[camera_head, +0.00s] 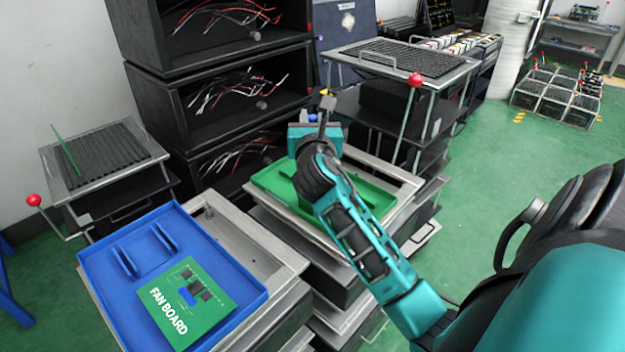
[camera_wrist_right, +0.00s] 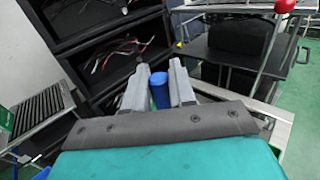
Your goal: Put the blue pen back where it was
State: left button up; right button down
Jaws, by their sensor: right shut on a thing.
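My right gripper (camera_head: 311,118) is raised just behind the green tray (camera_head: 376,205), pointing away from me toward the dark racks. In the right wrist view its two grey fingers (camera_wrist_right: 159,92) are closed around the blue pen (camera_wrist_right: 159,84), a short blue cylinder standing up between them. In the head view only a small blue bit of the pen (camera_head: 312,118) shows at the fingers. The pen's lower part is hidden. My left gripper is in neither view.
A blue tray (camera_head: 240,265) at the front left holds a green fan board (camera_head: 187,303). Slotted racks with red-knobbed levers stand at left (camera_head: 105,150) and back right (camera_head: 405,60). Dark shelves with loose wires (camera_head: 215,85) are close behind my right gripper.

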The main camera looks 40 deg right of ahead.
notch_tip(320, 180, down, 8)
jog(key=b, duration=0.3)
jog(key=shift+r, duration=0.1)
notch_tip(320, 180, down, 5)
jog(key=b, duration=0.3)
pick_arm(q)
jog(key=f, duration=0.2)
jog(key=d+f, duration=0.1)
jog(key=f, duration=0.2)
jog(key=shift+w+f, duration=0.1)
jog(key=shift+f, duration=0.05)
pick_arm(e)
jog(key=c, duration=0.9)
grip_release()
jog(key=shift+r, duration=0.1)
jog(key=shift+c, duration=0.2)
